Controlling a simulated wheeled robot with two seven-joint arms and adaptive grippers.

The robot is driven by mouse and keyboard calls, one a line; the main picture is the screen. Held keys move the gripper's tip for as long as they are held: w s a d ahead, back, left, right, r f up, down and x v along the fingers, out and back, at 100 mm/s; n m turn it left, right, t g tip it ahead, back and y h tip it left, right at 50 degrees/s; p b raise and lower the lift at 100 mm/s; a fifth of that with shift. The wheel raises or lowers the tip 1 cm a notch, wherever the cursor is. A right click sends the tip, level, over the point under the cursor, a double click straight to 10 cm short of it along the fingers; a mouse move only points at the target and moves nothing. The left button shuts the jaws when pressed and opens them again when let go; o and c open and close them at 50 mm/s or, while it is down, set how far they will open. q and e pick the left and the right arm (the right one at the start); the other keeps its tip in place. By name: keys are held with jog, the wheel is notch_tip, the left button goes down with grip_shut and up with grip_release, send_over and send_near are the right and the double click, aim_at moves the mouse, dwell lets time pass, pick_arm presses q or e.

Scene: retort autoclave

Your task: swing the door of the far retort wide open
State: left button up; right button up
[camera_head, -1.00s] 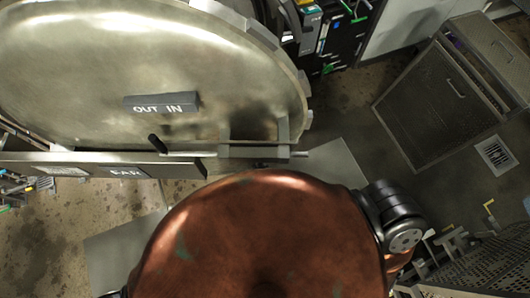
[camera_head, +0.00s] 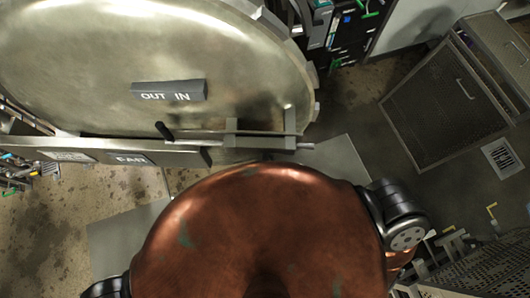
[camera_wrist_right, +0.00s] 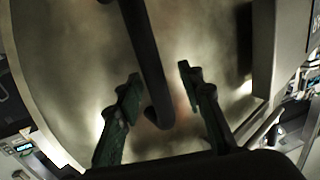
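The far retort's door (camera_head: 90,80) is a large round metal disc filling the upper left of the head view. In the right wrist view, my right gripper (camera_wrist_right: 158,88) is open before the door surface. A dark bar with a bent end (camera_wrist_right: 145,60) passes between its green fingers; I see no clear contact. In the head view the right gripper is hidden behind my copper body. My left gripper is not in view.
A mesh cabinet (camera_head: 435,105) stands at the right, with a floor drain (camera_head: 502,158) beside it. A dark rack of coloured items (camera_head: 350,30) stands behind the door's right edge. Floor between door and cabinet is clear. Metal racks (camera_head: 485,275) occupy the lower right.

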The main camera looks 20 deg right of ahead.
jog(key=v, duration=1.1)
jog(key=shift+w, duration=0.1)
